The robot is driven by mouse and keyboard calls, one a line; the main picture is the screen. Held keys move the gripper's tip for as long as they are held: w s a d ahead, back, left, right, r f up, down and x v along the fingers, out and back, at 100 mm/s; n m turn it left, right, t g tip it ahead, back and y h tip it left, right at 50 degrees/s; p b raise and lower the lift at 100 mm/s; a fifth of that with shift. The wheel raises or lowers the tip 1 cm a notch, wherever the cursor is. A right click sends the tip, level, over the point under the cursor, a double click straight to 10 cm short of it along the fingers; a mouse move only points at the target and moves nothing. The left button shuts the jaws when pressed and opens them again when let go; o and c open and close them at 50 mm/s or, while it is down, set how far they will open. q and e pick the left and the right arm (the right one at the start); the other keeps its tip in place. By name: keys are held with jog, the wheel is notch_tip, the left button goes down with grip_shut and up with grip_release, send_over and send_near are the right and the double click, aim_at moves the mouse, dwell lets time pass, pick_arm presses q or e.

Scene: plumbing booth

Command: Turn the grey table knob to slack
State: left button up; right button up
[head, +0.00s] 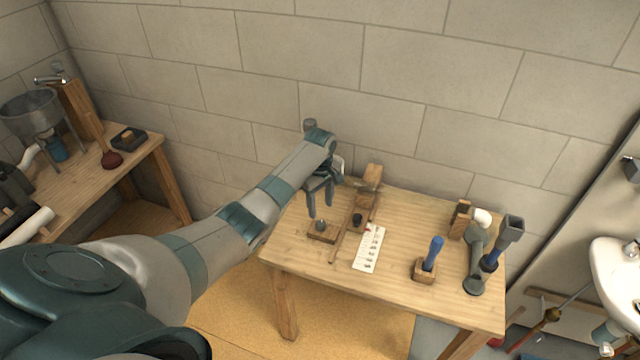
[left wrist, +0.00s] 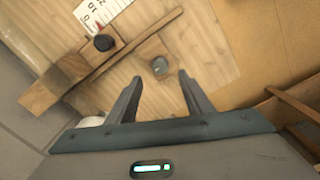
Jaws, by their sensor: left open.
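The grey knob (head: 321,225) sits on a small square wooden block at the left side of the wooden table (head: 400,205). In the left wrist view the knob (left wrist: 160,66) shows round and grey, just beyond the gap between my fingertips. My left gripper (head: 320,206) points down above the knob and its block, open and empty. In the left wrist view the gripper (left wrist: 160,76) has its fingers apart, one on each side of the knob's line. I see no contact with the knob. My right gripper is in neither view.
A wooden fixture with a black knob (head: 357,219) and a thin wooden strip stand right of the grey knob. A white marked card (head: 369,250) lies beside them. A blue-handled tool (head: 433,254) and grey pipe parts (head: 475,262) stand further right.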

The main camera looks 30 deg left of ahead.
pick_arm(q)
notch_tip(320, 180, up, 10)
jog(key=b, duration=0.2)
jog(key=shift+f, duration=0.25)
jog(key=shift+s, duration=0.1)
